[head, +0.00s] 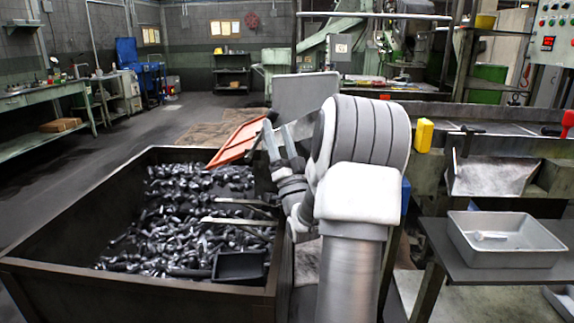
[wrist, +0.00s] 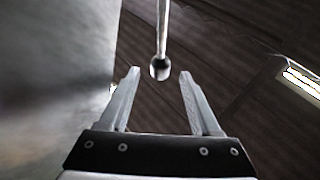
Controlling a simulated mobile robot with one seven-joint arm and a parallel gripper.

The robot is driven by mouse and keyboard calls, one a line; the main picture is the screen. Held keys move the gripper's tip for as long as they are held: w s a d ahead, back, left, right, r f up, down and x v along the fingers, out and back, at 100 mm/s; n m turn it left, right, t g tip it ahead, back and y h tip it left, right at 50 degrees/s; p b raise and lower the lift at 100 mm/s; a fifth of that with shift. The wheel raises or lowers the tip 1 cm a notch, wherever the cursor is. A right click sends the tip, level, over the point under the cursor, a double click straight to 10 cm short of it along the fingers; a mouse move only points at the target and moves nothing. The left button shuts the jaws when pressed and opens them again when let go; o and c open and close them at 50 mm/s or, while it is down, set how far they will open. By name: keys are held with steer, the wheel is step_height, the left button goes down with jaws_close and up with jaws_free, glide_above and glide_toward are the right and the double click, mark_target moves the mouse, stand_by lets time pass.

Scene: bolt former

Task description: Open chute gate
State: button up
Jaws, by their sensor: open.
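In the wrist view, a thin metal rod ending in a dark ball knob (wrist: 160,68) comes down from the top. My gripper (wrist: 160,73) is open, and the knob shows between its fingertips. I cannot tell whether the knob is between the fingers or beyond them; no finger visibly touches it. In the head view my gripper (head: 277,126) points upward above the right side of the bin. A grey plate (head: 303,95) stands behind it, and my arm hides part of that area. I cannot make out which part is the chute gate.
A dark bin (head: 70,277) full of metal bolts stands at the left, with an orange panel (head: 237,141) at its far edge. A grey tray (head: 497,257) sits on a side table (head: 432,238) at the right. A blurred grey surface (wrist: 50,80) fills the wrist view's left.

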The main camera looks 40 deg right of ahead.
steer(key=v, duration=0.9)
steer(key=shift+s+f+b, duration=0.2)
steer(key=shift+b, duration=0.1)
